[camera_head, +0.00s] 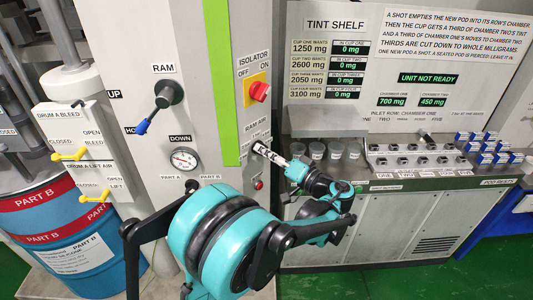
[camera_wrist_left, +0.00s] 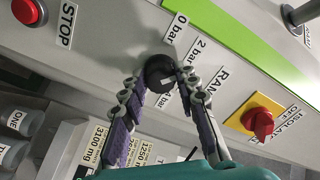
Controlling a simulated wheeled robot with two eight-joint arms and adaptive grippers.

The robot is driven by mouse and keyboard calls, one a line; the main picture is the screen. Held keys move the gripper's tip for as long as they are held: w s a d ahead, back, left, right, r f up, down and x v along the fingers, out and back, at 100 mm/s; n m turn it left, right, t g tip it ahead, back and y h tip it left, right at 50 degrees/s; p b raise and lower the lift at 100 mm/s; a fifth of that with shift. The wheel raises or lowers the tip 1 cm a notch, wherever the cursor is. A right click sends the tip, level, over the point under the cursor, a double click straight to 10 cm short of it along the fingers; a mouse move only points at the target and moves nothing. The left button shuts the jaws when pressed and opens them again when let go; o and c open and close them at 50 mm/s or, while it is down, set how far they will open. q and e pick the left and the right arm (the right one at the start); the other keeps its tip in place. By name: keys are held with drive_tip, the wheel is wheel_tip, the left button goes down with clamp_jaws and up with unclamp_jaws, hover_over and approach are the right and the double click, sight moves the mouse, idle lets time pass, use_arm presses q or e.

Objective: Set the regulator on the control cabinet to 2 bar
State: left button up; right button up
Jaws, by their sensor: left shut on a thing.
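The regulator is a round black knob (camera_wrist_left: 158,70) on the grey control cabinet (camera_wrist_left: 110,42). The "0 bar" (camera_wrist_left: 176,27) and "2 bar" (camera_wrist_left: 195,50) labels are beside it in the left wrist view. A small pale mark shows on the knob's near face; I cannot tell exactly which label it points to. My left gripper (camera_wrist_left: 160,80) has its purple-padded fingers on either side of the knob and is shut on it. In the head view my left gripper (camera_head: 266,151) reaches the cabinet below the "RAM AIR" label and mostly hides the knob. My right gripper is not in view.
The red isolator switch (camera_head: 259,91) is above the regulator, and a red stop button (camera_head: 258,184) is below. A pressure gauge (camera_head: 184,159) and the ram lever (camera_head: 163,100) are on the face to the left. Cups (camera_head: 335,150) stand close on the right.

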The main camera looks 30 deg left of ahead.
use_arm(q)
drive_tip(key=o, duration=1.2)
drive_tip(key=shift+c, duration=0.2)
drive_tip(key=v, duration=1.2)
